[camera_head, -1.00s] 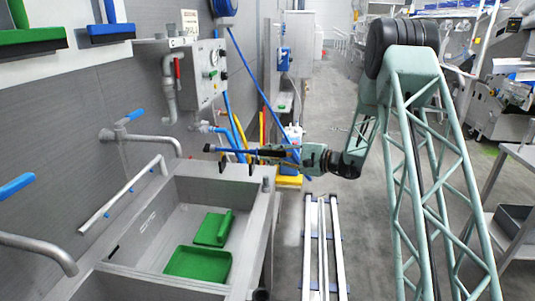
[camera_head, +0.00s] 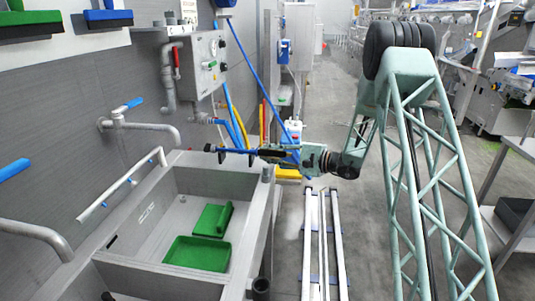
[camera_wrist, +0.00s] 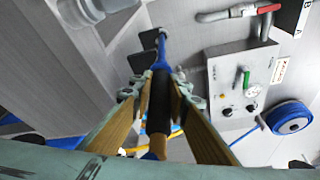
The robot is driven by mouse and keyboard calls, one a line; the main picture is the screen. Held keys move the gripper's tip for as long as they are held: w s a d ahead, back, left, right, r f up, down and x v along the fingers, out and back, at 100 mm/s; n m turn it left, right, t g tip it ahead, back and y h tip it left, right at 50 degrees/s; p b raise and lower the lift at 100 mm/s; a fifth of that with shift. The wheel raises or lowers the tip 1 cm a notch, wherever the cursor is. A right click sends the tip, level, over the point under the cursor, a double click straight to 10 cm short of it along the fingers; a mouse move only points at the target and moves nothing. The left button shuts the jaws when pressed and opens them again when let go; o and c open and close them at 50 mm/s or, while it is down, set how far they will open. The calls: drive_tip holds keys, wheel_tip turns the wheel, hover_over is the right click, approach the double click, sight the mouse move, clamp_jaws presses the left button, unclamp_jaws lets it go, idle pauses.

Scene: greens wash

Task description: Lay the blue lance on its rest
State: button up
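The blue lance (camera_head: 236,150) lies roughly level in the camera_head view, pointing left over the far end of the sink. In the camera_wrist view its blue tube (camera_wrist: 163,55) and black grip (camera_wrist: 159,105) run between the finger pads. My gripper (camera_wrist: 158,88) is shut on the black grip. It also shows in the camera_head view (camera_head: 264,154). Two small dark plates, perhaps the rest, stand beside the blue tube (camera_wrist: 143,61). I cannot tell whether the lance touches them.
The grey sink (camera_head: 180,168) holds a green tray (camera_head: 197,254) and a green piece (camera_head: 213,220). A control panel (camera_head: 205,62) with pipes and a hanging blue hose (camera_head: 256,78) are behind. White rails (camera_head: 323,240) run along the floor to the right.

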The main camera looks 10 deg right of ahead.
drive_tip(key=o, duration=0.7)
drive_tip(key=shift+d, duration=0.1)
drive_tip(key=shift+v, duration=5.95)
drive_tip(key=shift+s, duration=0.1)
